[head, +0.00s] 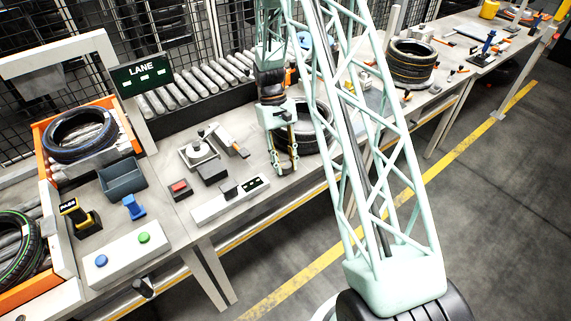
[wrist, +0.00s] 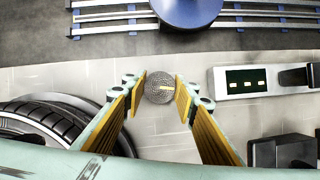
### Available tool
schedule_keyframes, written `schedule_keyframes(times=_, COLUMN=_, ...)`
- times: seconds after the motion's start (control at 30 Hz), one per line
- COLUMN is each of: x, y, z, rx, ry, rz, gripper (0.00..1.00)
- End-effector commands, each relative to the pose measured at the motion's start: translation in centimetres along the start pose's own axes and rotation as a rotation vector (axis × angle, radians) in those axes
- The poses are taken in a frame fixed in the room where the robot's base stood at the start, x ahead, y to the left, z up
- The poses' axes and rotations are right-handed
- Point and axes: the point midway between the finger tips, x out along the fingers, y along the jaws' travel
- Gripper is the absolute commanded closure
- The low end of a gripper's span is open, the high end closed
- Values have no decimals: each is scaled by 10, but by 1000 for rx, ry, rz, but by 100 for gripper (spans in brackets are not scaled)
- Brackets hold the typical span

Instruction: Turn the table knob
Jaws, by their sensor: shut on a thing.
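In the head view my gripper (head: 284,172) reaches down to the front edge of the table (head: 185,187). The knob is not clearly visible there, hidden by the fingers.
A white panel with a small dark display (head: 231,198) lies left of my gripper; it also shows in the wrist view (wrist: 255,80). A black tyre (head: 313,128) lies close behind my gripper. A red-button box (head: 180,188) and dark block (head: 211,172) stand further left.

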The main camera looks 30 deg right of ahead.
Motion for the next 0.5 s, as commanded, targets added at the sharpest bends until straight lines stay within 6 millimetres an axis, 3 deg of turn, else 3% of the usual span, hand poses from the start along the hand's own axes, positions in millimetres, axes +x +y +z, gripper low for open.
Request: schedule_keyframes(times=0.5, x=1, y=0, z=1, rx=50, ry=-2, rz=-21, gripper=84)
